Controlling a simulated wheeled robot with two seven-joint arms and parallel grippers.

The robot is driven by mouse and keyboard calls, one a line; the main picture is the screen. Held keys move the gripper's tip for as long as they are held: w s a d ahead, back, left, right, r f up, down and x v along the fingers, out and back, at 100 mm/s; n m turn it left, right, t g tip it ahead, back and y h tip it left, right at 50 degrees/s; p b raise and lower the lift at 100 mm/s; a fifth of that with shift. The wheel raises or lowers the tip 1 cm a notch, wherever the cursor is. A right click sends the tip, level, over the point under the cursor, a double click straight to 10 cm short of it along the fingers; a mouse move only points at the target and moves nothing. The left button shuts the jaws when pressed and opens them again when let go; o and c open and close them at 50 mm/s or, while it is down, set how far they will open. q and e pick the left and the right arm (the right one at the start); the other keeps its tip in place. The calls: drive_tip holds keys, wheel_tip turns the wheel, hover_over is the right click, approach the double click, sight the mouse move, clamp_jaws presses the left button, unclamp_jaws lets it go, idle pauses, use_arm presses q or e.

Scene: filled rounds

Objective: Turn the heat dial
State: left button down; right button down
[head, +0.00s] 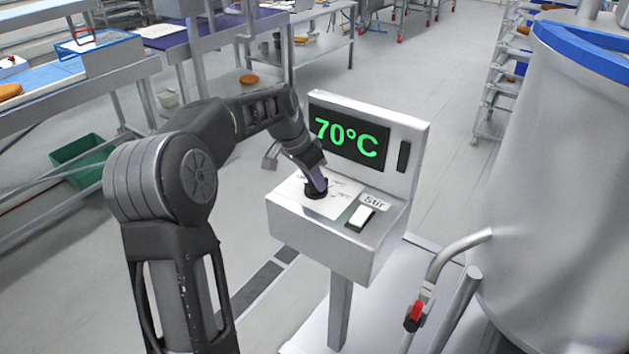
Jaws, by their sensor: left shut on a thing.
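The heat dial (316,193) is a black round knob on the sloped white panel of a metal control box (305,226). My left gripper (317,184) reaches down from above and is shut on the dial; its fingers hide part of the dial and the markings around it. The display (348,139) behind the dial reads 70°C in green. My right gripper is not in view.
A white rocker switch (361,216) labelled "Stir" sits right of the dial. A large steel vessel (555,180) with a blue rim and a red-handled valve (414,314) stands at the right. Worktables (190,48) stand at the back left. The floor between is clear.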

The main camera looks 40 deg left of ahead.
use_arm(q)
drive_tip(key=n+y+b, duration=0.1)
drive_tip(key=n+y, duration=0.1)
drive_tip(key=n, duration=0.3)
drive_tip(key=shift+d+b, duration=0.15)
drive_tip(key=shift+b, duration=0.2)
drive_tip(key=n+y, duration=0.1)
drive_tip(key=n, duration=0.1)
drive_tip(key=n+y+b, duration=0.1)
drive_tip(key=n, duration=0.2)
drive_tip(key=shift+w+d+n+g+b, duration=0.1)
drive_tip(key=shift+d+n+g+b, duration=0.05)
drive_tip(key=shift+n+g+b, duration=0.2)
drive_tip(key=n+g+y, duration=0.1)
drive_tip(key=n, duration=0.2)
drive_tip(key=shift+n, duration=0.25)
drive_tip(key=shift+n+g+y, duration=0.3)
drive_tip(key=shift+n+g, duration=0.45)
drive_tip(key=shift+n, duration=1.15)
drive_tip(key=c, duration=1.3)
unclamp_jaws()
